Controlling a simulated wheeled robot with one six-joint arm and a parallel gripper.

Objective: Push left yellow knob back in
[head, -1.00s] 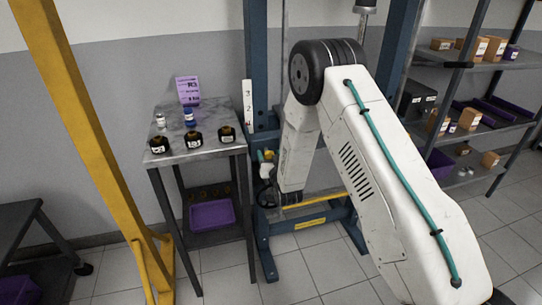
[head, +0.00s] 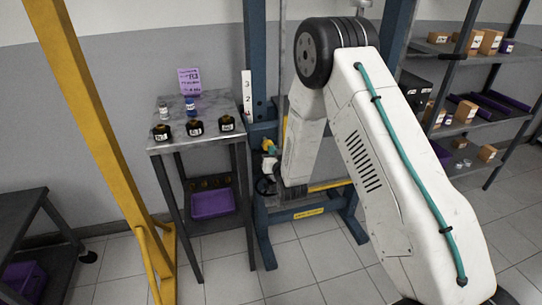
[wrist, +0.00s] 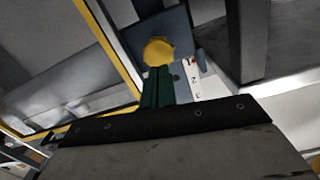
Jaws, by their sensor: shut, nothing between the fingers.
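In the wrist view, a yellow knob (wrist: 158,52) sits against a blue-grey plate of the frame (wrist: 180,32). My gripper (wrist: 157,72) shows there as dark green fingers, closed together and empty. The fingertips point at the knob and overlap its lower edge in the picture; I cannot tell whether they touch it. In the head view, a small yellow part (head: 267,145) shows low on the blue frame, left of my forearm. My gripper cannot be made out clearly in that view. How far the knob sticks out is not clear.
A grey metal table (head: 212,145) stands left of the blue frame post (head: 257,60), with small black-and-yellow parts on top and a purple bin (head: 212,204) below. A yellow post (head: 95,130) rises farther left. Shelves with boxes (head: 490,42) stand at right.

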